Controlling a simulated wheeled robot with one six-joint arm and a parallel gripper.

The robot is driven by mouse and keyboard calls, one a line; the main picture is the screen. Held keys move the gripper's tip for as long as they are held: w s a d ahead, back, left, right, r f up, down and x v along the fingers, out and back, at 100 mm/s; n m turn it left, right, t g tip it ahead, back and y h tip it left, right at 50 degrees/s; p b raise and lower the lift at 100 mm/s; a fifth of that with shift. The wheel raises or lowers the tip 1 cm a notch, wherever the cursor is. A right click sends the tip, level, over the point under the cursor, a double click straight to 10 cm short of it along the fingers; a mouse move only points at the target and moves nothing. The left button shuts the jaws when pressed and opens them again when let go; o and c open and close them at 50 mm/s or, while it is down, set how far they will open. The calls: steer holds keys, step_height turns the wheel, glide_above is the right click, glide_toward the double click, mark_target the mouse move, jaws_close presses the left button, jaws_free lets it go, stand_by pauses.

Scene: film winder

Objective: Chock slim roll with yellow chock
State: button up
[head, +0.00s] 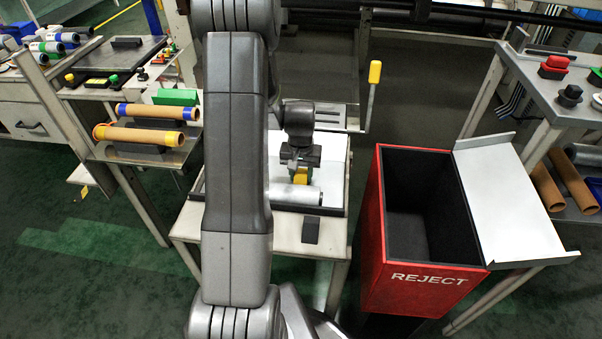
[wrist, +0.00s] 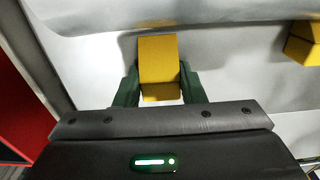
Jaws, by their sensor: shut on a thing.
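My gripper (head: 301,163) is shut on a yellow chock (head: 301,175). In the wrist view its green fingers (wrist: 158,88) stand on either side of the yellow chock (wrist: 158,55). The slim roll (head: 292,195), pale and silvery, lies across the white-topped stand just in front of the chock. It also shows in the wrist view as a grey curved band (wrist: 215,14) along the top. The chock's far end is close to the roll's edge; I cannot tell whether they touch. A second yellow block (wrist: 302,43) shows at the right edge of the wrist view.
A red reject bin (head: 413,240) stands right of the stand (head: 285,236), with a pale sloping panel (head: 506,190) beside it. A dark block (head: 311,230) sits on the stand's front ledge. A side shelf (head: 160,158) at left holds orange and yellow rolls (head: 138,136).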

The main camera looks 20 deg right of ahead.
mark_target(300, 181)
steer(key=shift+s+a+b, duration=0.15)
steer(key=shift+s+a, duration=0.25)
steer(key=shift+s, duration=0.25)
steer(key=shift+s+a+b, duration=0.15)
steer(key=shift+s+a, duration=0.25)
steer(key=shift+s, duration=0.25)
stand_by(0.4)
steer(key=o, duration=1.1)
steer(key=r+p, duration=0.1)
steer(key=r, duration=0.6)
steer(key=r+p, duration=0.2)
steer(key=r, duration=0.4)
steer(key=shift+s+a+r, duration=0.15)
steer(key=shift+s+r, duration=0.05)
steer(key=shift+r, duration=0.2)
